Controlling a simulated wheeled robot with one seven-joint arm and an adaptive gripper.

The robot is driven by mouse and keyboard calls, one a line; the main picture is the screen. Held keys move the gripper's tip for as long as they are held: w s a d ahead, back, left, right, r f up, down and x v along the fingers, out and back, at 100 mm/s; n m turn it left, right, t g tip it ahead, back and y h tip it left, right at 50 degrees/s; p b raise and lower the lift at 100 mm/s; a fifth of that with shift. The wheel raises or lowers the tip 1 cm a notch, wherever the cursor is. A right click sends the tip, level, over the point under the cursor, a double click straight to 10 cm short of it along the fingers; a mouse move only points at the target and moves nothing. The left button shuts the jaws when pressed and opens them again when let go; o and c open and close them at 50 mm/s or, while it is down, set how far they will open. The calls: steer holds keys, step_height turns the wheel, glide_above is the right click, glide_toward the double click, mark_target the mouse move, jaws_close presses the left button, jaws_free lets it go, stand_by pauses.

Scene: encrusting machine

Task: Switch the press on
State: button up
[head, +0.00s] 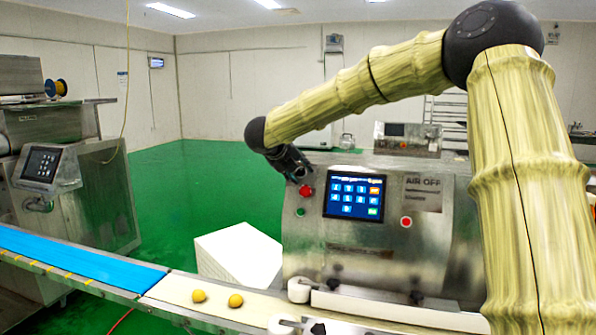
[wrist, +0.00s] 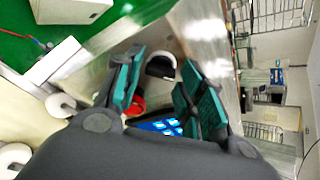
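The press (head: 390,252) is a steel machine with a blue touchscreen (head: 353,197) on its front. A red button (head: 306,190) sits left of the screen, with a green button (head: 300,211) below it. Another red button (head: 406,222) is right of the screen. My gripper (head: 299,173) is just above the left red button in the head view; contact cannot be told. In the wrist view my gripper (wrist: 162,62) has its teal-padded fingers apart. A red button (wrist: 137,103) shows between them, beside a black-and-white rounded part. The screen (wrist: 160,126) is partly hidden.
A conveyor with a blue belt (head: 75,262) and a cream belt (head: 180,287) runs along the front, carrying two yellow balls (head: 235,300). A white box (head: 238,255) stands left of the press. Another machine (head: 75,175) is at far left. Green floor (head: 200,180) lies open between them.

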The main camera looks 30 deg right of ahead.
steer(key=v, duration=1.2)
steer(key=shift+w, duration=0.1)
